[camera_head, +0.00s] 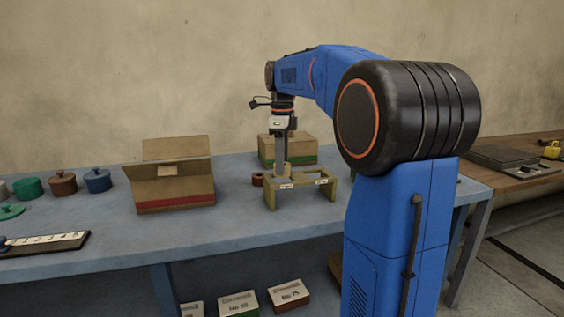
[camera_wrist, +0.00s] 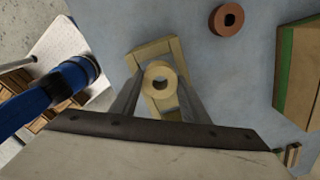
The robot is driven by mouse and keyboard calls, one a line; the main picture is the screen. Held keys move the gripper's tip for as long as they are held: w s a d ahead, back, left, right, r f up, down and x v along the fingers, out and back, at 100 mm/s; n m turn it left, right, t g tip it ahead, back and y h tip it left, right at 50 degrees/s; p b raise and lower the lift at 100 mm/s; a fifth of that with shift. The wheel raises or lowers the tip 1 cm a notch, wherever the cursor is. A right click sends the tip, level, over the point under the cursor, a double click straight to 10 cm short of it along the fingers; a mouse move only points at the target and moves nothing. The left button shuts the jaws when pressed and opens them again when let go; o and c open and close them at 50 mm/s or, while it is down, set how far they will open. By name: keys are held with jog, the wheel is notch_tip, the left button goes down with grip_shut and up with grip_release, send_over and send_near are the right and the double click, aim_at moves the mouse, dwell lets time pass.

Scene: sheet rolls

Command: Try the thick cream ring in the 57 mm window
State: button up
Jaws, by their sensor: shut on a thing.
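The thick cream ring (camera_wrist: 150,74) is between my gripper's fingers (camera_wrist: 160,88) in the wrist view, its round hole facing the camera. My gripper (camera_head: 283,169) is shut on it. In the head view the ring (camera_head: 287,169) shows as a small cream shape at the fingertips, over the left part of the wooden window gauge (camera_head: 299,184). The gauge, a tan frame with two openings and small white labels, also shows below the ring in the wrist view (camera_wrist: 151,50). The labels are too small to read. I cannot tell whether the ring touches the gauge.
A brown-red ring (camera_wrist: 231,19) lies beside the gauge; it also shows in the head view (camera_head: 257,179). A green-striped carton (camera_head: 302,151) stands behind. An open red-striped box (camera_head: 174,188) and several lidded pots (camera_head: 97,181) are left. Blue bench top (camera_head: 236,222) is clear in front.

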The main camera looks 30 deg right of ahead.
jog(key=shift+f, duration=0.45)
dwell(1.5)
jog(key=o, duration=1.2)
jog(key=shift+c, duration=0.2)
jog(key=shift+o, duration=0.6)
jog(key=o, duration=0.4)
jog(key=shift+c, duration=0.2)
jog(key=shift+r, duration=3.5)
